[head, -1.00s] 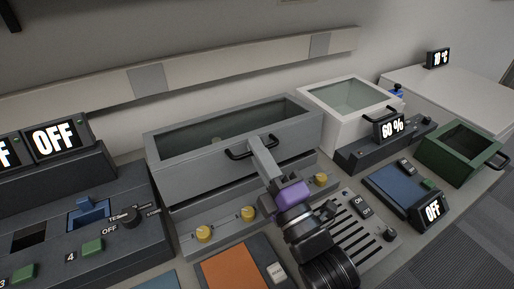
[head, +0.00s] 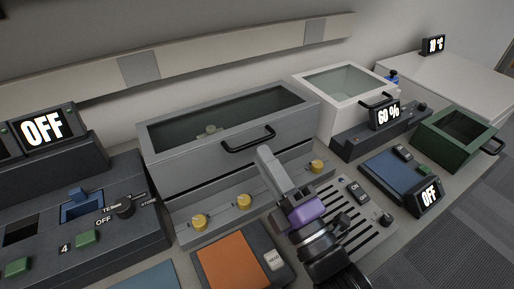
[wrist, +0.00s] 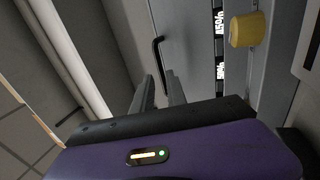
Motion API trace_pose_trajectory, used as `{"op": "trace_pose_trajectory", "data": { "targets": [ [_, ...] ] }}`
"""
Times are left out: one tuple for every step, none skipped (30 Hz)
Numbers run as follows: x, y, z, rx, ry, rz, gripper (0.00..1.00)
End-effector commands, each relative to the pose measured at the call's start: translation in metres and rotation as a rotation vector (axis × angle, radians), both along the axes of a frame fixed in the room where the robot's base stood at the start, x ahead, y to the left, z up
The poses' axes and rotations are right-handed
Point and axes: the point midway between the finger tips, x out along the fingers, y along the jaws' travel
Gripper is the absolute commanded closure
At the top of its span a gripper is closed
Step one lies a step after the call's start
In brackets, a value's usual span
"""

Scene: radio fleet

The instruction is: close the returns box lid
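No readable label marks the returns box, so I cannot tell which box it is. A grey box (head: 205,156) with a black bar handle (head: 249,140) stands in the middle of the head view; its top shows a dark window or opening with a small object inside. My purple-banded gripper (head: 265,153) is in front of this box, below and right of the handle, apart from it.
A white box (head: 345,83) with a glassy top stands right of the grey box. An open green box (head: 455,137) is at the far right. Yellow knobs (head: 244,202) line the ledge below the grey box. A switch panel (head: 110,225) is at left.

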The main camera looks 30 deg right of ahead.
Motion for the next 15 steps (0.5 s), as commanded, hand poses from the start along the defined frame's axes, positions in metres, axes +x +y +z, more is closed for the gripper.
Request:
{"op": "trace_pose_trajectory", "data": {
  "targets": [
    [-0.007, 0.0, -0.004, -0.001, 0.003, -0.001, 0.82],
    [-0.01, -0.001, -0.004, -0.001, 0.001, -0.001, 0.82],
    [-0.013, 0.0, -0.005, -0.001, 0.0, 0.0, 0.82],
    [-0.016, -0.001, -0.006, 0.0, 0.0, -0.001, 0.82],
    [-0.017, -0.001, -0.006, 0.0, 0.0, -0.001, 0.82],
    [-0.019, -0.001, -0.006, 0.0, 0.0, -0.001, 0.82],
    [-0.021, -0.001, -0.006, 0.001, -0.001, -0.001, 0.82],
    [-0.021, 0.0, -0.006, 0.001, -0.002, -0.001, 0.82],
    [-0.022, 0.0, -0.006, 0.001, -0.002, 0.0, 0.82],
    [-0.023, 0.0, -0.006, 0.001, -0.002, 0.0, 0.82],
    [-0.023, 0.0, -0.006, 0.0, -0.003, 0.0, 0.82],
    [-0.023, 0.0, -0.006, 0.0, -0.003, 0.0, 0.82],
    [-0.023, 0.0, -0.006, 0.0, -0.003, 0.0, 0.82],
    [-0.023, 0.0, -0.006, 0.0, -0.003, 0.0, 0.82],
    [-0.023, 0.0, -0.006, 0.0, -0.003, 0.0, 0.82]
  ]
}}
